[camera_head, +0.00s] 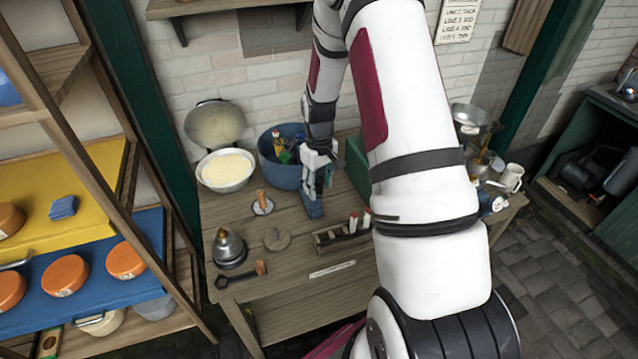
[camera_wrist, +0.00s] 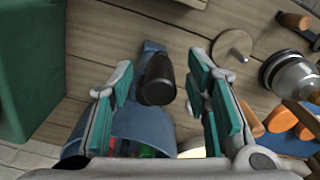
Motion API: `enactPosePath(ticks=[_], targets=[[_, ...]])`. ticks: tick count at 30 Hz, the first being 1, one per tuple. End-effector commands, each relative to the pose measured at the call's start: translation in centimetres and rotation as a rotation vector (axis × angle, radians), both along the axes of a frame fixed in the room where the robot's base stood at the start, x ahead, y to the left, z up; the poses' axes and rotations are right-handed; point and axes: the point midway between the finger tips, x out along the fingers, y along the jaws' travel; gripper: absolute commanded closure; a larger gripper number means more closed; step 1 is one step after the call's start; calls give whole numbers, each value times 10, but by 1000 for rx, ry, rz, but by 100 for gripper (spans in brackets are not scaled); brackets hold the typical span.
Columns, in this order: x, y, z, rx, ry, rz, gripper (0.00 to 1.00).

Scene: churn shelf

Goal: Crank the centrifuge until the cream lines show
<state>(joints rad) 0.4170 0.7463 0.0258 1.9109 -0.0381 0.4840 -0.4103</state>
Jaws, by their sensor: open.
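The centrifuge is a blue round tub (camera_head: 275,170) on the wooden bench, with several coloured bottles or tubes (camera_head: 284,148) inside. Its wall also shows at the bottom of the wrist view (camera_wrist: 130,130). A dark crank handle (camera_wrist: 157,82) stands on a blue arm (camera_wrist: 153,50) at the tub's side. My gripper (camera_head: 318,178) is at the tub's right front. In the wrist view my gripper (camera_wrist: 162,75) is open, with a finger on each side of the handle and gaps visible. I cannot make out any cream lines.
A white bowl of cream-coloured contents (camera_head: 226,170) stands left of the tub. In front are a wooden rack (camera_head: 343,237), a round wooden disc (camera_head: 277,239) and a metal bell-shaped item (camera_head: 228,248). A green box (camera_head: 357,165) is close at right. Shelves (camera_head: 90,225) flank the left.

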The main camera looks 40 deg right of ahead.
Motion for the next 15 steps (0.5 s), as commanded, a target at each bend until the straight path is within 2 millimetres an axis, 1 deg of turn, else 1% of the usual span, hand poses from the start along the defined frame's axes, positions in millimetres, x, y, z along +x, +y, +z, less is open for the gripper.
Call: enactPosePath(ticks=[5, 15], targets=[[1, 0, 8, -1, -2, 0, 56], [0, 0, 32, -1, -1, 0, 56]])
